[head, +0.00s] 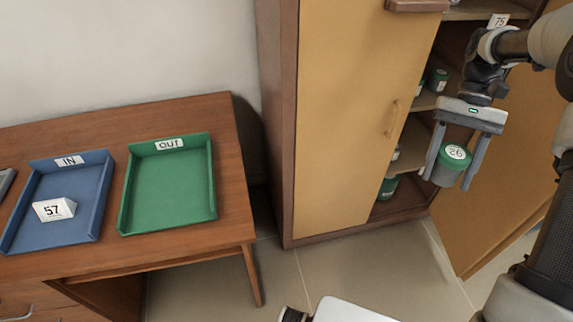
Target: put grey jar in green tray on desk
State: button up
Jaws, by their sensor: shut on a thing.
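A grey jar (447,175) with a green lid marked 92 or 26 is held between the fingers of my gripper (453,170), in front of the open cabinet on the right. My gripper is shut on the jar, which hangs in the air. The green tray (126,203), labelled OUT, lies on the wooden desk (219,135) at the left and looks empty. The gripper and jar are well to the right of the tray, with the cabinet's yellow door between them in the picture.
A blue tray (25,190) labelled IN holds a white block marked 57 (54,209). The cabinet (345,110) has one yellow door closed and one open (500,215). Other green-lidded jars stand on its shelves (437,80). The floor (370,260) between desk and cabinet is clear.

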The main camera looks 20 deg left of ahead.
aim_at(170, 196)
jog(key=k+u, duration=0.1)
jog(key=u, duration=1.15)
jog(key=i+u, duration=0.1)
jog(key=u, duration=0.3)
jog(key=i+u, duration=0.1)
jog(key=u, duration=0.25)
jog(key=i+l+u, duration=0.1)
jog(key=u, duration=0.3)
jog(key=i+l, duration=0.3)
